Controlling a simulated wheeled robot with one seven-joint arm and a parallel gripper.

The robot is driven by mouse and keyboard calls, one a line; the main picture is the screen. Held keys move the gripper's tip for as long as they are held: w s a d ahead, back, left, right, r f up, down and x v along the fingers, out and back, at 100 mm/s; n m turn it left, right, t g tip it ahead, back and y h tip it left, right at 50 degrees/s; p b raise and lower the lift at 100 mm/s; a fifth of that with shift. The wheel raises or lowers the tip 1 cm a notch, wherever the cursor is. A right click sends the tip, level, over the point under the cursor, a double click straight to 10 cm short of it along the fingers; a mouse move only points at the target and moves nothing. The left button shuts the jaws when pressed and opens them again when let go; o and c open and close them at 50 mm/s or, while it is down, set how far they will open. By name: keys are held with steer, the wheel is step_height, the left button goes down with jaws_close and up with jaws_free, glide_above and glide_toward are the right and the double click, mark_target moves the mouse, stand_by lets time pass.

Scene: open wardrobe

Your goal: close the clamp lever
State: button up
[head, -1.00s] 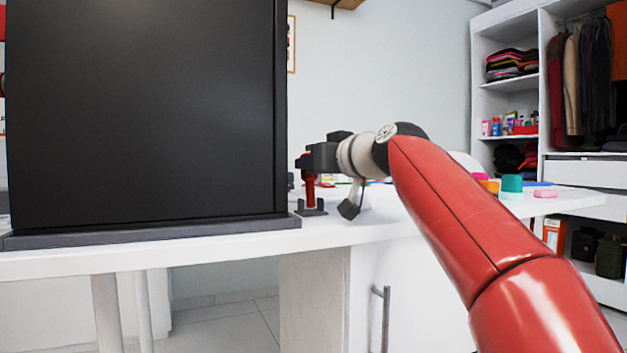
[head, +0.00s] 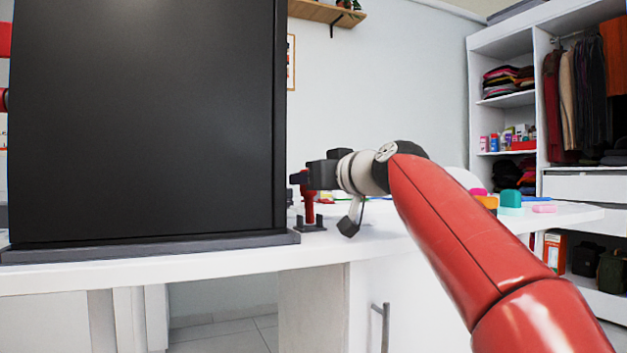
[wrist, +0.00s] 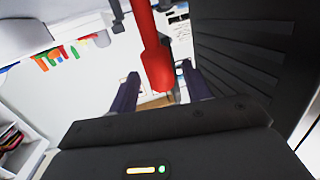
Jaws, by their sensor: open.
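The clamp (head: 309,210) stands on the white table just right of the big black panel; it has a red upright part and a dark forked base. A red bar with a thicker rounded end, which looks like the clamp lever (wrist: 155,60), runs down from the top of the wrist view. My gripper (wrist: 161,78) is open, with one dark finger on each side of the red end. I cannot tell whether either finger touches it. In the head view my gripper (head: 306,178) is at the top of the clamp and partly hides it.
The black panel (head: 140,120) rises close to the left of my gripper; a dark ribbed surface (wrist: 240,50) fills the right of the wrist view. Colourful blocks (head: 510,200) lie on the white table (head: 200,257) at right. The open wardrobe (head: 540,110) is farther back.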

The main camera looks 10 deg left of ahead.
steer(key=b+v, duration=0.1)
steer(key=v, duration=0.6)
steer(key=shift+s+d+b, duration=0.2)
steer(key=shift+s+b, duration=0.05)
steer(key=shift+b, duration=0.1)
